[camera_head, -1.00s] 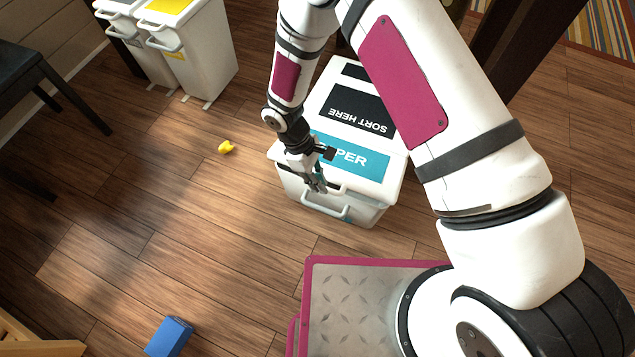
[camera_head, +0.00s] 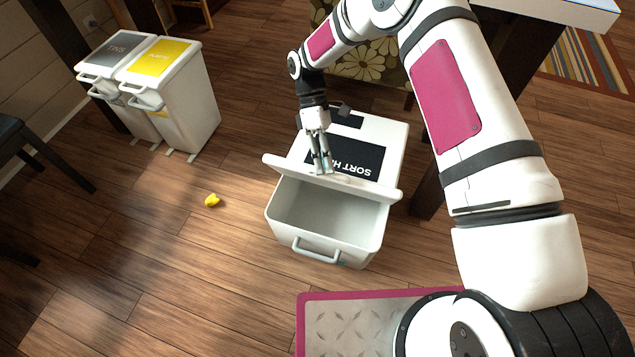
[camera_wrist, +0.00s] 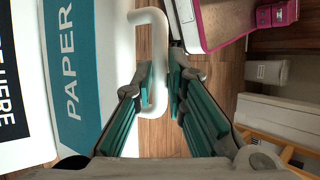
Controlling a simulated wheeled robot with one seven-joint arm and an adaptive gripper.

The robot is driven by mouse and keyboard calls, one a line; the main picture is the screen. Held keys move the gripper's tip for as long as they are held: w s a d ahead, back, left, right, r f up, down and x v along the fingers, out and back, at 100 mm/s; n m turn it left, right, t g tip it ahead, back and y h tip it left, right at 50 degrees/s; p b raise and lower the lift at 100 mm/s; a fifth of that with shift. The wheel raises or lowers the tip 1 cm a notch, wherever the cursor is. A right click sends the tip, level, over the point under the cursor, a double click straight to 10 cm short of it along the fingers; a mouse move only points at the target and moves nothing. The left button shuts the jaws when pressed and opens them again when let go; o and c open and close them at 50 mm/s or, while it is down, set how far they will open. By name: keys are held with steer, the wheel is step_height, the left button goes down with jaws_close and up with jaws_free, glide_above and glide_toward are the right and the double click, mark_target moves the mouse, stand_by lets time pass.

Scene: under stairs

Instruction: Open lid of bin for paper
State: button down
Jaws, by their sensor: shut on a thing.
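The paper bin (camera_head: 320,215) is a white box on the wooden floor, with its front flap lid (camera_head: 290,172) tilted up and the pale inside showing. My gripper (camera_head: 322,168) is at the raised lid's edge. In the wrist view, my gripper's fingers (camera_wrist: 160,88) are closed around the white lid handle (camera_wrist: 152,45), beside the blue-green PAPER label (camera_wrist: 68,75) on the lid. In the head view, my fingers largely hide that handle. A second handle (camera_head: 317,252) is on the bin's front wall, apart from my gripper.
Two more white bins stand at the back left, one with a grey lid label (camera_head: 118,48) and one with a yellow label (camera_head: 160,57). A small yellow object (camera_head: 212,200) lies on the floor left of the paper bin. A flowered chair (camera_head: 370,68) stands behind it. The floor at left is mostly clear.

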steer(key=w, duration=0.1)
steer(key=w+d, duration=0.1)
steer(key=w, duration=0.1)
steer(key=w+b, duration=0.1)
steer(key=shift+w+d+r, duration=0.3)
steer(key=shift+d+r, duration=0.05)
steer(key=shift+s+r, duration=0.1)
stand_by(0.7)
steer(key=c, duration=1.9)
jaws_free()
steer(key=v, duration=0.7)
steer(key=shift+r, duration=0.2)
steer(key=shift+a, duration=0.1)
